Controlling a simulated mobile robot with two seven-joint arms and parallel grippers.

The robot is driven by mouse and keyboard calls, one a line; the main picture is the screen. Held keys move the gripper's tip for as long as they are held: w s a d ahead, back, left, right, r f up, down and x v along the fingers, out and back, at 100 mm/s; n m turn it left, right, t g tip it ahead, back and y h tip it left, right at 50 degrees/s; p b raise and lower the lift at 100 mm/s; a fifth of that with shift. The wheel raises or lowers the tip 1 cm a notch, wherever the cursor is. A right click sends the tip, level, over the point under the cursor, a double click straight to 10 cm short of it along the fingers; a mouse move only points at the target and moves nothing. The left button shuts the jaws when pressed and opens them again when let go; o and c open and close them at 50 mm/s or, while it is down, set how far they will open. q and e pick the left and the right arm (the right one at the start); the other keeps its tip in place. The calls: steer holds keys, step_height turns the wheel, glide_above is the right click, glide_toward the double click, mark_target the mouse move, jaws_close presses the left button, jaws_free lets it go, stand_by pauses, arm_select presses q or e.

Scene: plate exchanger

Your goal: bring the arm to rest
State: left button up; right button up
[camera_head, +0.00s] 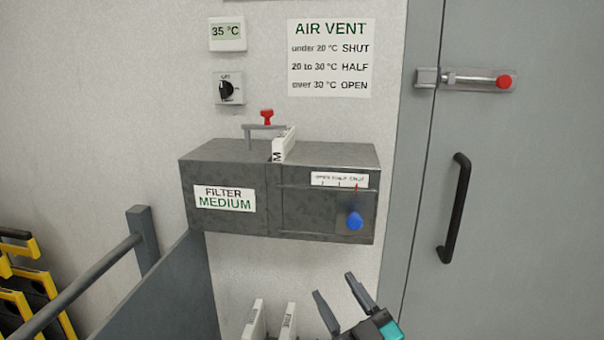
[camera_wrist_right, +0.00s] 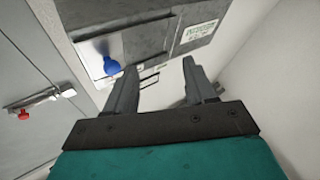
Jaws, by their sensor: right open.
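My right gripper (camera_head: 340,303) is low in the head view, below and in front of the grey exchanger box (camera_head: 230,165). Its two fingers are apart with nothing between them. In the right wrist view the right gripper (camera_wrist_right: 160,85) is also open and empty, with the underside of the box beyond it. The blue knob (camera_head: 355,221) on the box front is apart from the fingers; it also shows in the right wrist view (camera_wrist_right: 111,66). My left gripper is in neither view.
A white cartridge marked M (camera_head: 284,146) stands in the box top beside a red-knobbed clamp (camera_head: 266,117). Two white cartridges (camera_head: 287,322) stand below. A door with a black handle (camera_head: 455,210) and red-ended bolt (camera_head: 503,82) is right. A grey rail (camera_head: 85,278) is left. The display (camera_head: 227,32) reads 35 °C.

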steer(key=s+d+f+m+g+h, duration=0.2)
steer(key=s+d+f, duration=0.2)
steer(key=s+f, duration=0.2)
steer(key=s+d+f+m+g+h, duration=0.2)
steer(key=s+f, duration=0.4)
steer(key=f, duration=0.4)
steer(key=s+d+f+m+g+h, duration=0.2)
steer(key=s+d+f+g+h, duration=0.2)
steer(key=s+f, duration=0.3)
step_height(320, 180, down, 2)
steer(key=shift+d+f+m, duration=0.1)
steer(key=shift+d+m, duration=0.2)
steer(key=shift+d, duration=0.5)
steer(key=shift+c, duration=0.3)
